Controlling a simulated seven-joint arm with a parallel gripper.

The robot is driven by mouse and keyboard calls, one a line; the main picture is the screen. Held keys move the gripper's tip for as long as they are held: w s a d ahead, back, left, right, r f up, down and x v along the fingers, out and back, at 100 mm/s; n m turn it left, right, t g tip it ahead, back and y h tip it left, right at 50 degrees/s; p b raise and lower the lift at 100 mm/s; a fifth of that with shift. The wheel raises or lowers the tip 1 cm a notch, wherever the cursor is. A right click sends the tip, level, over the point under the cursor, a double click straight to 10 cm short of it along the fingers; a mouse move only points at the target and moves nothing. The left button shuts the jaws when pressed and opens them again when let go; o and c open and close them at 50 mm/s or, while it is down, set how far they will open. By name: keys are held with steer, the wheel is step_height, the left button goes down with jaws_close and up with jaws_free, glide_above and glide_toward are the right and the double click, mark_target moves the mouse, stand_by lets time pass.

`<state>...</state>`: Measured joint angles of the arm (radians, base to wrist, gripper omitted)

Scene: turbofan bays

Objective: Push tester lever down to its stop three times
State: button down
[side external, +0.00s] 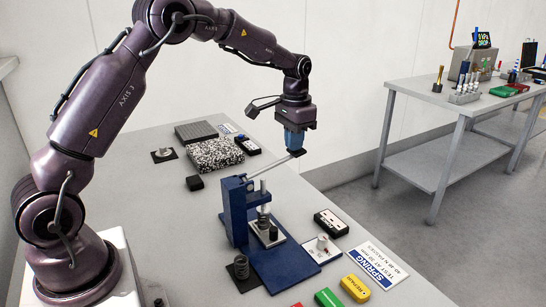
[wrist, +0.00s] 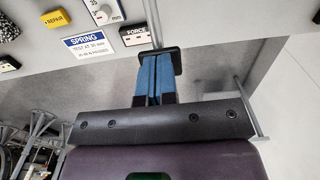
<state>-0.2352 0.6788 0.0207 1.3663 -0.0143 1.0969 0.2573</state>
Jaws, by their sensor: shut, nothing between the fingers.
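The blue spring tester (side external: 236,212) stands on the bench, with a silver plunger and a dark coil spring (side external: 263,220) under its head. Its silver lever (side external: 274,167) slopes up to the right from the head, its free end raised. The lever also shows as a thin rod in the wrist view (wrist: 152,18). My gripper (side external: 294,151) is shut, with blue fingers pointing down at the lever's free end. Whether the fingertips touch the lever I cannot tell. In the wrist view, the shut blue fingers (wrist: 157,58) end in a dark tip beside the rod.
A FORCE display (side external: 331,222) and a white gauge block (side external: 321,247) stand right of the tester. A SPRING card (side external: 378,265), yellow REPAIR block (side external: 355,288) and green block (side external: 328,299) lie in front. A loose dark spring (side external: 241,267) stands front left. A speckled block (side external: 214,153) lies behind.

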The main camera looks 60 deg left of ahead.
mark_target(292, 158)
step_height(292, 158, down, 6)
steer(key=shift+s, duration=0.15)
stand_by(1.5)
steer(key=shift+f, duration=0.6)
stand_by(0.5)
stand_by(1.0)
steer(key=shift+r, duration=7.15)
